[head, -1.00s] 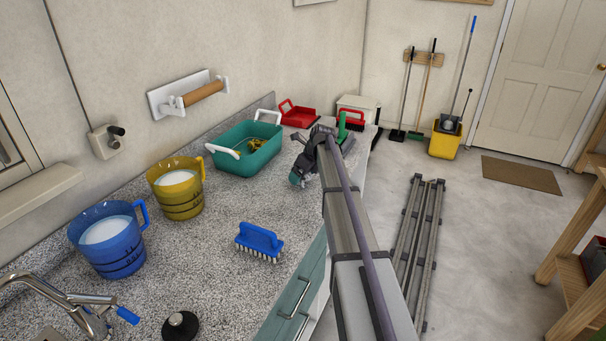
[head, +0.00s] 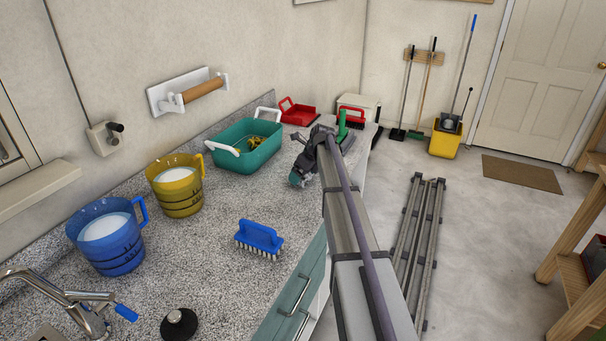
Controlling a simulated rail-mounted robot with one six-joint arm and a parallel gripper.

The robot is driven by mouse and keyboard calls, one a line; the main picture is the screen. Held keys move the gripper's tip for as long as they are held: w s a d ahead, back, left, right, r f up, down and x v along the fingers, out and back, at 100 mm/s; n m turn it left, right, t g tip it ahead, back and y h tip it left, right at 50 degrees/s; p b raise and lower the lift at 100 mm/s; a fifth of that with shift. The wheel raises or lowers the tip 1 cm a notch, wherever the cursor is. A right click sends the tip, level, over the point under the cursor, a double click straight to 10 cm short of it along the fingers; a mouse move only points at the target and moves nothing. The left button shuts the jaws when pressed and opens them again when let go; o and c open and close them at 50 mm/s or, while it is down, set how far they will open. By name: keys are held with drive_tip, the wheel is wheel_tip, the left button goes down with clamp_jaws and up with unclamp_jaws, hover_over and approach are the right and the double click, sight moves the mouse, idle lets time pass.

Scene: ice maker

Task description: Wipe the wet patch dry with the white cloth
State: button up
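My gripper (head: 298,178) is low over the far part of the speckled countertop (head: 215,280), right of the green tub. It is small, dark and partly covered by my own arm, so I cannot tell whether its fingers are open or shut, or on anything. I cannot make out the white cloth in this view. No wet patch stands out on the speckled surface; the counter behind my arm is hidden.
A green tub (head: 240,160) with white handles holds something yellow. A blue brush (head: 259,238), yellow jug (head: 178,190) and blue jug (head: 108,240) stand nearer. A red dustpan (head: 298,113) and green-handled item (head: 342,124) lie beyond. Counter between brush and tub is clear.

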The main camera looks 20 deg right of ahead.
drive_tip(key=shift+f+b, duration=0.4)
drive_tip(key=shift+f, duration=0.05)
